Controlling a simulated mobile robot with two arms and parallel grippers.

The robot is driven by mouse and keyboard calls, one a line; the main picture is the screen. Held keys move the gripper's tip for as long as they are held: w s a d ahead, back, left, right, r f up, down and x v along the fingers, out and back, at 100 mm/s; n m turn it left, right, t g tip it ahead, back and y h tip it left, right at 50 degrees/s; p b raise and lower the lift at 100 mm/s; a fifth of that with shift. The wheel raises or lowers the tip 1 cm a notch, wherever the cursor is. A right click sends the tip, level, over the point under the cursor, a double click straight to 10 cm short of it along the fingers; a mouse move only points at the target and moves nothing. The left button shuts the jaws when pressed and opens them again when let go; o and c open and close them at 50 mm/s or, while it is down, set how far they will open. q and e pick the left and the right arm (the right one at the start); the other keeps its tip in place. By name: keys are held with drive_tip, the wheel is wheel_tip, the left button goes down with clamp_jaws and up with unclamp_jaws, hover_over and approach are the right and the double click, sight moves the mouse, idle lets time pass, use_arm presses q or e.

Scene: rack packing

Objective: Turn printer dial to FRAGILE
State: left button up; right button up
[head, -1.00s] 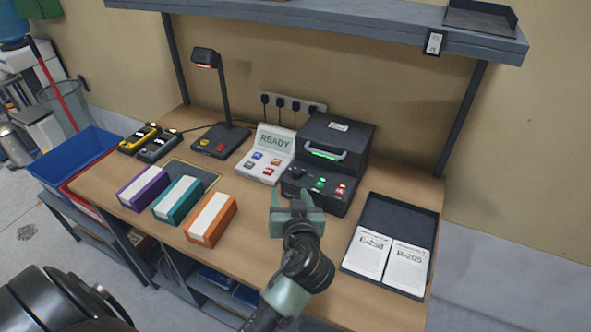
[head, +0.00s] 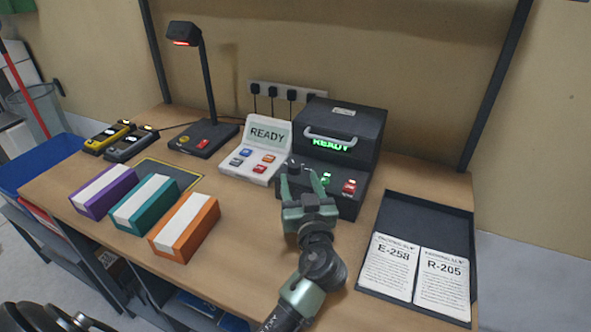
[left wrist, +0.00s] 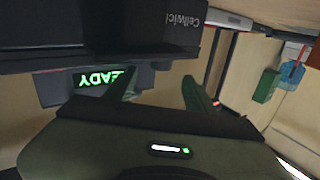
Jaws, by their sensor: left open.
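The black printer (head: 343,135) stands at the back of the bench with a green READY display (head: 331,143). Its dark dial (head: 294,166) is at the left of the front panel, left of a green button (head: 326,178) and a red button (head: 349,187). My left gripper (head: 309,183) is open and empty in front of the panel, its left finger just below the dial in the picture. Contact cannot be told. The left wrist view shows the fingers (left wrist: 157,88) apart and the display (left wrist: 104,79) upside down; the dial cannot be made out there. The dial's setting is unreadable. My right gripper is not in view.
A white console (head: 256,160) reading READY stands left of the printer. Purple, teal and orange boxes (head: 185,228) lie at the front left. A black tray (head: 425,218) with two printed cards is at the right. A lamp (head: 203,85) stands behind.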

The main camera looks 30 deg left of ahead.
sight(295, 169)
use_arm(q)
drive_tip(key=p+x, duration=0.1)
drive_tip(key=x, duration=0.4)
drive_tip(key=shift+w+a, duration=0.3)
clamp_jaws()
